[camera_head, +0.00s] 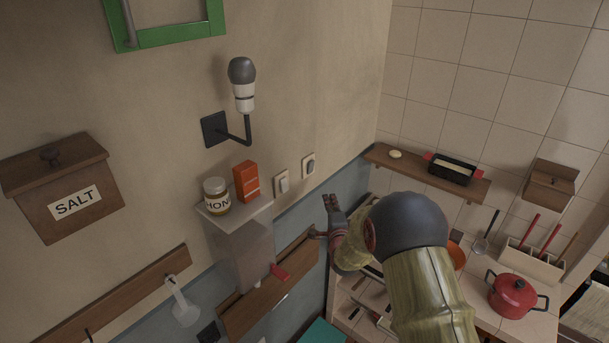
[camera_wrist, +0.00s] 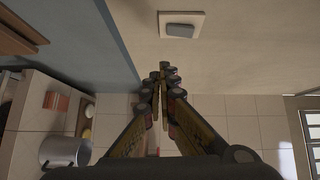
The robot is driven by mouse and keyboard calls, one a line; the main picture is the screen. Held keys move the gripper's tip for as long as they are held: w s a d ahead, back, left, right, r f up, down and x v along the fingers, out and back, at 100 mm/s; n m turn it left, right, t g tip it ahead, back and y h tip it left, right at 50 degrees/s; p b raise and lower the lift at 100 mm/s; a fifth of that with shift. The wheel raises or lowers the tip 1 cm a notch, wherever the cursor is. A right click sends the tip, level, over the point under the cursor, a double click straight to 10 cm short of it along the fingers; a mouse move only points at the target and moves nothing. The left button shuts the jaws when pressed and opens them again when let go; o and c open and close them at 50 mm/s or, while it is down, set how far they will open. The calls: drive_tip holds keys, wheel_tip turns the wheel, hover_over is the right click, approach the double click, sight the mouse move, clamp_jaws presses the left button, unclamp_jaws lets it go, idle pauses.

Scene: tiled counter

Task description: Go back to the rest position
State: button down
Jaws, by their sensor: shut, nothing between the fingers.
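My gripper (camera_head: 331,203) is at the end of my raised arm, in the middle of the head view, in front of the wall. In the wrist view its two fingers (camera_wrist: 163,76) meet at their tips, and nothing shows between them. The fingers point towards the wall, below a light switch plate (camera_wrist: 182,24). In the head view, the wall switches (camera_head: 308,165) are just above and left of the fingertips. My own arm hides part of the counter.
A wooden shelf (camera_head: 262,308) is left of my gripper; a small ledge holds a honey jar (camera_head: 216,196) and an orange box (camera_head: 246,181). A corner shelf (camera_head: 410,167) is to the right. A red pot (camera_head: 514,296) stands on the tiled counter. Air above the arm looks clear.

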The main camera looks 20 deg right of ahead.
drive_tip(key=s+f+n+g, duration=0.3)
drive_tip(key=f+n+g, duration=0.1)
drive_tip(key=f, duration=0.6)
drive_tip(key=s+a+f+n+g+y+b, duration=0.1)
drive_tip(key=s+a+f+n+g+y, duration=0.3)
drive_tip(key=s, duration=0.6)
drive_tip(key=s+a+r+n+g+b, duration=0.1)
drive_tip(key=s+a+r+n+b, duration=0.1)
drive_tip(key=s+b, duration=0.4)
drive_tip(key=s+a+r+n+g+b, duration=0.1)
drive_tip(key=s+a+n+b, duration=0.3)
drive_tip(key=s, duration=1.3)
drive_tip(key=s+a+r+n+g+b, duration=0.1)
drive_tip(key=s+a+r+n+b, duration=0.3)
drive_tip(key=s+b, duration=0.6)
drive_tip(key=shift+s+n+g+h, duration=0.3)
drive_tip(key=shift+s+n, duration=0.4)
drive_tip(key=shift+n, duration=0.2)
